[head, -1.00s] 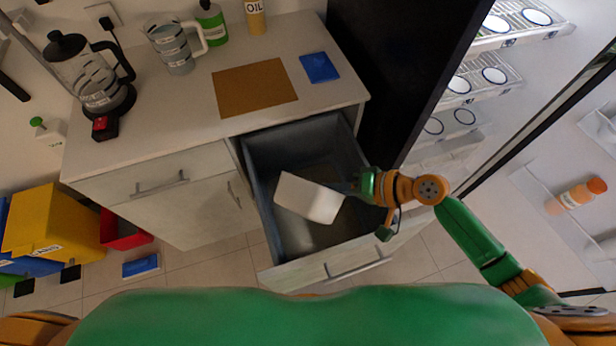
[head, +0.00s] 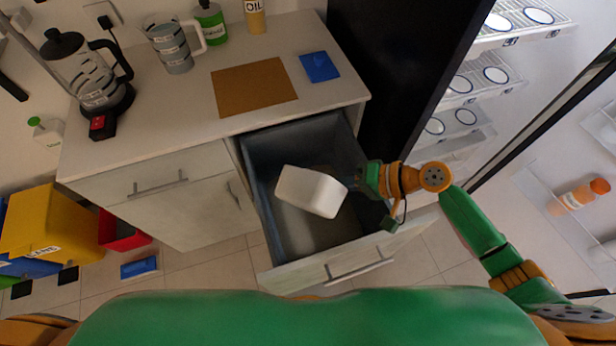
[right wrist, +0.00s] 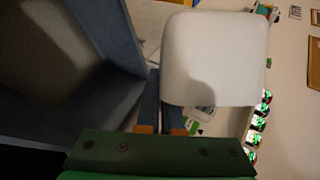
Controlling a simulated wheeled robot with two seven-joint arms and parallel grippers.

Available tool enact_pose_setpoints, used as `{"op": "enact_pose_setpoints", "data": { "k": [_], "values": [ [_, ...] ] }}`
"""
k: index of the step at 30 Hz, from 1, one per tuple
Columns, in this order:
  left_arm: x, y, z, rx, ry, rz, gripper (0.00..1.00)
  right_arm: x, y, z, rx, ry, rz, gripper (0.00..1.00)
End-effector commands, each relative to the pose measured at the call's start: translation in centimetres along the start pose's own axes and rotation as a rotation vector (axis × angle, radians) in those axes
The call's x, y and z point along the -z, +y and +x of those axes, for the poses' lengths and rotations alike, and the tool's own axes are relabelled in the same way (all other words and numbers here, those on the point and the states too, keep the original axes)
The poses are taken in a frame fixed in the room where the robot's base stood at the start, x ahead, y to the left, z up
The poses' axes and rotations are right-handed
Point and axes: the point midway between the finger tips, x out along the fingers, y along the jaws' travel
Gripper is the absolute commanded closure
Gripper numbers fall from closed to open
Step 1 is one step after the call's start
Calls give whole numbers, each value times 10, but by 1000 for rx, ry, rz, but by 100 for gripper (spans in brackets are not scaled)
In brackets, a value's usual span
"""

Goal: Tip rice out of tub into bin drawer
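The white tub (head: 310,192) is tilted in the air over the open bin drawer (head: 262,205) in the head view. My right gripper (head: 350,184) is shut on the tub's right edge. In the right wrist view the tub (right wrist: 215,58) fills the upper middle, with its smooth outer side facing the camera and the blue fingers (right wrist: 162,105) at its lower left. The drawer is deep, with blue-grey walls and a paler floor. I cannot make out rice in the tub or falling, and the tub's opening is hidden. My left gripper is not in view.
The counter (head: 190,110) above the drawer holds a brown board (head: 254,87), a blue mat (head: 319,67), a measuring jug (head: 174,48) and a coffee press (head: 88,75). A tall black panel (head: 395,70) stands right of the drawer. Colored bins (head: 48,228) stand at the left.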

Motion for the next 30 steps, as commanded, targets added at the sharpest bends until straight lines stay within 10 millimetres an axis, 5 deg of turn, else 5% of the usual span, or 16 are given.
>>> {"op": "enact_pose_setpoints", "data": {
  "k": [30],
  "values": [
    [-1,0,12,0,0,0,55,13,1,-2,33,-68,115,100]
  ]
}}
